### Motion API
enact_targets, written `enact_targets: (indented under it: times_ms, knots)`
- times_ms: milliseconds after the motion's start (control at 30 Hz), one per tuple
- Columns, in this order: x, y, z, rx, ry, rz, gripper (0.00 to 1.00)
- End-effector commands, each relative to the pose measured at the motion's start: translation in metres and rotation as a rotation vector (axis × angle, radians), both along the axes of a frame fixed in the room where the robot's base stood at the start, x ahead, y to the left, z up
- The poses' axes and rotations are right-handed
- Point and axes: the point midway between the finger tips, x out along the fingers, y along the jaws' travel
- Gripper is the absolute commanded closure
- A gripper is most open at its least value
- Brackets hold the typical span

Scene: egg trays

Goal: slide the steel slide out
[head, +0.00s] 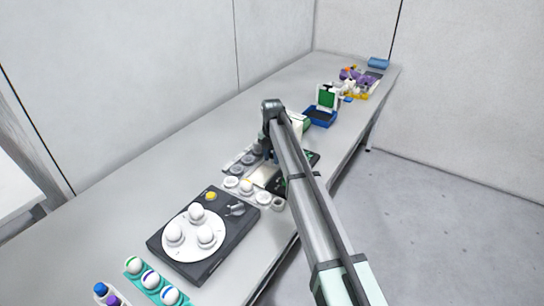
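A pale, shiny flat plate (264,175), possibly the steel slide, lies among white egg trays in the middle of the table. My arm comes in from the lower right and bends down at a dark wrist just above this spot. My gripper (268,152) points down close to the far side of the plate. Its fingers are small, dark and partly hidden by my arm, so I cannot tell whether they are open or touch the plate. An egg tray (228,198) with round cups and a white egg (246,187) sits beside the plate.
A teal rack (133,277) with banded eggs is in front. A blue box (321,123) with a green-screened lid and purple items (352,76) stand farther back. The table's left side is clear.

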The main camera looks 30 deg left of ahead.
Motion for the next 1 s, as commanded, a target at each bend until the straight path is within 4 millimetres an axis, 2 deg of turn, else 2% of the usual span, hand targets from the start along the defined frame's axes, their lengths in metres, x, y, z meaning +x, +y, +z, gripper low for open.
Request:
enact_targets:
  times_ms: [67,300,567,1000]
  knots:
    - [0.0,0.0,0.0,0.0,0.0,0.0,0.74]
    - [0.0,0.0,0.0,0.0,0.0,0.0,0.97]
    - [-0.005,0.0,0.0,0.0,0.0,0.0,0.97]
    - [-0.03,0.0,0.0,0.0,0.0,0.001,0.97]
